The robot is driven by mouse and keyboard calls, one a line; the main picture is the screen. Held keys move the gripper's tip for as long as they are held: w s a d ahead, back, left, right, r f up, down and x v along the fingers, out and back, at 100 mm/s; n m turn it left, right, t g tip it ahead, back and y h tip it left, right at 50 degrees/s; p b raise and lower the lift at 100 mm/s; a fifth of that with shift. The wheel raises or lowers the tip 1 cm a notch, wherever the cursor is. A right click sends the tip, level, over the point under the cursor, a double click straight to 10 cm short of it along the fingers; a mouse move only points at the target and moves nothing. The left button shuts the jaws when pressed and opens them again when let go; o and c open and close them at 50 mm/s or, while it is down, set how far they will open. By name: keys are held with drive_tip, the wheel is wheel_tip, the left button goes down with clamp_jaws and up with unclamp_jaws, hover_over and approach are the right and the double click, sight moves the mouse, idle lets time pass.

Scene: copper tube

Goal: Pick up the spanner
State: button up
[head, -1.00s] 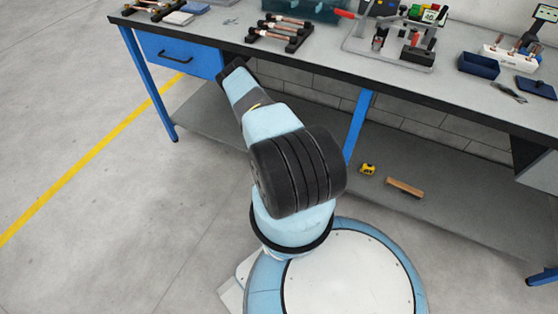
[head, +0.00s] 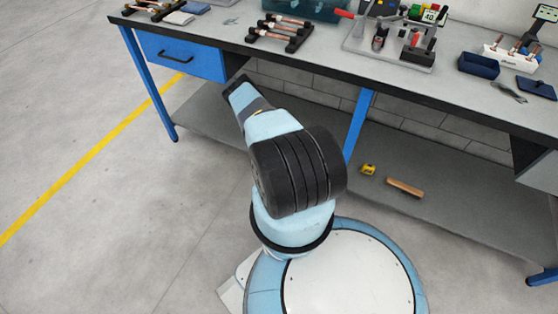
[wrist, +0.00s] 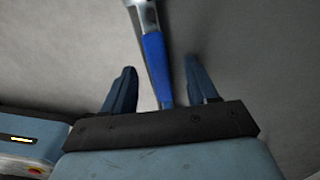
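The spanner (wrist: 154,55) shows in the wrist view with a blue handle and a bright metal end cut off by the top edge. It lies on a plain grey surface. My gripper (wrist: 160,66) is open, with one dark finger on each side of the handle and visible gaps between. The handle's lower end reaches down to the gripper's dark body. I cannot tell how far above the surface the fingers are. In the head view I cannot make out the spanner or my fingers; my own arm covers part of the bench and shelf.
The workbench (head: 330,54) crosses the head view, with a blue drawer (head: 180,56) at left. A rack of copper tubes (head: 281,34), a clamp fixture (head: 405,45) and a dark blue bin (head: 479,65) stand on top. The lower shelf (head: 440,215) holds a yellow item (head: 369,169) and a wooden-handled tool (head: 405,188).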

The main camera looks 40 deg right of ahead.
drive_tip(key=c, duration=1)
drive_tip(key=shift+c, duration=0.2)
drive_tip(key=shift+r, duration=0.15)
